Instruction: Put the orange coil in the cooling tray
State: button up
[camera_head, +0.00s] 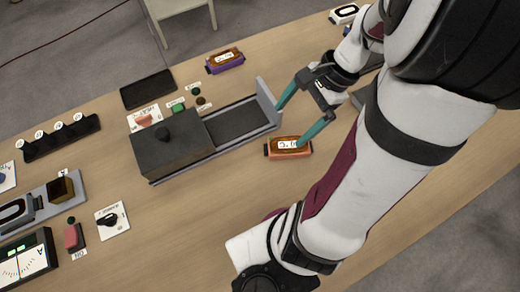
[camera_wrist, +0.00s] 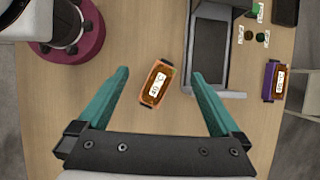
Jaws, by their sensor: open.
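The orange coil (camera_head: 288,147) is a small block with an orange base, a brown winding and a white number label. It lies on the table in front of the conveyor's right end. It also shows in the wrist view (camera_wrist: 157,84), slightly tilted, between the fingers as seen from above. My gripper (camera_head: 291,123) has its teal fingers wide apart and holds nothing; its fingers also show in the wrist view (camera_wrist: 160,73). One fingertip appears close to the coil in the head view; contact cannot be told. A flat black tray (camera_head: 147,89), possibly the cooling tray, lies empty behind the conveyor.
The conveyor with a dark box housing (camera_head: 172,150) and raised end plate (camera_head: 268,102) stands beside the coil. A purple coil (camera_head: 225,62) lies behind it. A black rack (camera_head: 60,138), a switch card (camera_head: 112,220) and a meter (camera_head: 27,262) stand left. The front table is clear.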

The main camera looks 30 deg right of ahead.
jog(key=s+a+r+n+h, duration=0.1)
jog(key=s+a+n, duration=0.1)
jog(key=a+n, duration=0.2)
jog(key=s+a+r+n+h, duration=0.1)
jog(key=s+a+r+n, duration=0.1)
jog(key=s+a+n, duration=0.1)
jog(key=s+a+r+n+g+h, duration=0.1)
jog(key=s+a+r+n, duration=0.1)
jog(key=a+n, duration=0.3)
jog(key=shift+s+a+r+n, duration=0.15)
jog(key=shift+s+a+n, duration=0.3)
jog(key=shift+a, duration=0.6)
jog(key=n+h, duration=0.2)
jog(key=n, duration=1.6)
send_over(289, 145)
notch_tip(289, 145, down, 5)
jog(key=shift+n, duration=0.25)
notch_tip(289, 145, down, 16)
jog(key=shift+f, duration=0.1)
grip_shut()
